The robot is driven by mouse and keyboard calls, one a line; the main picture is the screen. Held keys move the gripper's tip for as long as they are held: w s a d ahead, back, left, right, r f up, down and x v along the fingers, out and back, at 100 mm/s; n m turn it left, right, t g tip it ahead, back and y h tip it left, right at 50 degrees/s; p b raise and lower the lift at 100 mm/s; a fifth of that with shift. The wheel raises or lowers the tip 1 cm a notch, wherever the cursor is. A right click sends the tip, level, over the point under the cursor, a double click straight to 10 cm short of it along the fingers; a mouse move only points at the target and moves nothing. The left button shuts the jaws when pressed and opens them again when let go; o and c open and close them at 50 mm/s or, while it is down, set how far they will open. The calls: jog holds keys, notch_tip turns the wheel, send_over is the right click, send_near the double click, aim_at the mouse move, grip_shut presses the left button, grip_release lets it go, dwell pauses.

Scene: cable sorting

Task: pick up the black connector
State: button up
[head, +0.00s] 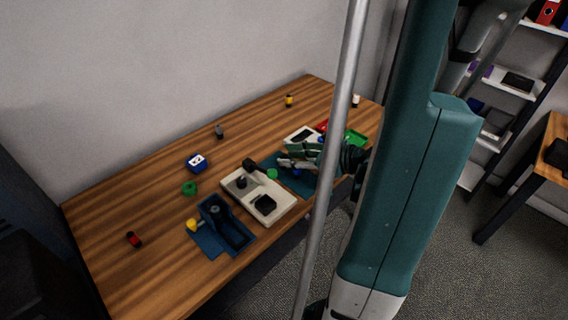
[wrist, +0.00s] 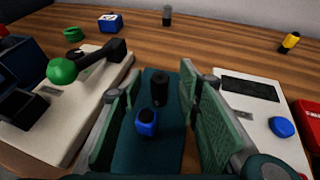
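A black cylindrical piece (wrist: 160,88), which looks like the black connector, stands upright on a dark teal mat (wrist: 165,152). In the wrist view it lies between my open gripper's (wrist: 165,90) two green fingers, toward their far ends, with gaps on both sides. A small blue piece with a dark top (wrist: 147,122) stands nearer the camera on the same mat, close to the left finger. In the head view my gripper (head: 298,158) is over the mat at the table's right part and hides the black piece. Another dark grey cylinder (wrist: 167,15) stands far back on the table.
A cream box with a black lever and green knob (wrist: 62,70) stands left of my gripper. A white device with a dark screen (wrist: 250,90) and blue button stands right. A red object (wrist: 308,115) is farther right.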

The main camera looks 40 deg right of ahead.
jog(key=c, duration=1)
jog(key=shift+r, duration=0.2)
jog(key=shift+r+p, duration=1.75)
jog(key=shift+r, duration=3.05)
